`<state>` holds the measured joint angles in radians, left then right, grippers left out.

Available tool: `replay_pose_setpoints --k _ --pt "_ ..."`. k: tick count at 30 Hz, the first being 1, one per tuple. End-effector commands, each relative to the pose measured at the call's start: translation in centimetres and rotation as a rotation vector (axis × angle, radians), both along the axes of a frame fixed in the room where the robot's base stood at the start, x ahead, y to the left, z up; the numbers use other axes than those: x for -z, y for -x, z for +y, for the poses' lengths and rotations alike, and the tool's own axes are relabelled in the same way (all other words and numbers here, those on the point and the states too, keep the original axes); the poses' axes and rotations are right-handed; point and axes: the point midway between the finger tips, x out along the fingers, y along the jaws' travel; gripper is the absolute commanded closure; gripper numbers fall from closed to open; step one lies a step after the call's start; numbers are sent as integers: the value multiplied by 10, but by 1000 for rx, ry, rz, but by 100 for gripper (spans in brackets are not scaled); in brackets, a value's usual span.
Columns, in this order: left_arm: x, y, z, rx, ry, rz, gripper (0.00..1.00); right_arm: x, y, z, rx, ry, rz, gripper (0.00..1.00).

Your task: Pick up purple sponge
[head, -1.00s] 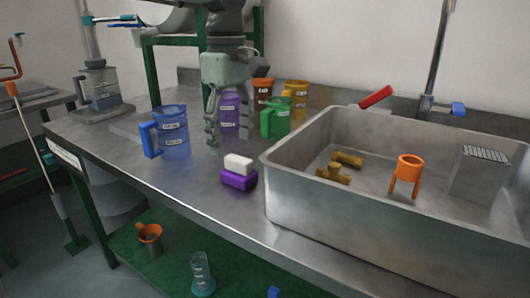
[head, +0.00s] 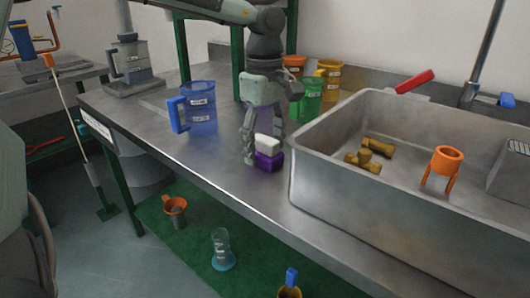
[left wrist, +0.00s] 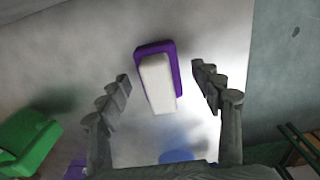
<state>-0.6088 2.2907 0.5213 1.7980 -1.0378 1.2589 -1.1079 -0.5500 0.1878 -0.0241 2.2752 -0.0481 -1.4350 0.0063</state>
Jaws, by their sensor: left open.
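The purple sponge (head: 269,161) lies on the metal counter near its front edge, left of the sink. A white block (head: 267,144) rests on top of it. In the left wrist view the purple sponge (left wrist: 175,62) shows as a rim around the white block (left wrist: 157,84). My left gripper (head: 262,152) is open and points down at the sponge in the head view. In the left wrist view its fingers (left wrist: 163,84) stand on either side of the pair, with gaps on both sides. The right gripper is not in view.
The sink (head: 330,188) stands close on the right, with brown pieces (head: 369,153) and an orange stand (head: 443,167) inside. A blue jug (head: 199,111) is to the left. Green (head: 309,97) and yellow (head: 329,78) jugs stand behind. Bare counter (head: 215,155) lies left of the sponge.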

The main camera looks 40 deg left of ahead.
Motion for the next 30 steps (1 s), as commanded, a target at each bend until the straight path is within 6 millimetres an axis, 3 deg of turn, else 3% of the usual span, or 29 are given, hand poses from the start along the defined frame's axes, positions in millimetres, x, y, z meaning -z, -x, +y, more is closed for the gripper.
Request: replay_pose_setpoints --k 2,13,22,30 --pt "0 0 0 0 0 0 37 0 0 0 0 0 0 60" --pt "-1 0 0 0 0 0 83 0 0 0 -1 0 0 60" --pt "-6 0 0 0 -1 -1 84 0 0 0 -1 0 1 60" --pt "-56 -1 0 0 -1 -5 84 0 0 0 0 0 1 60"
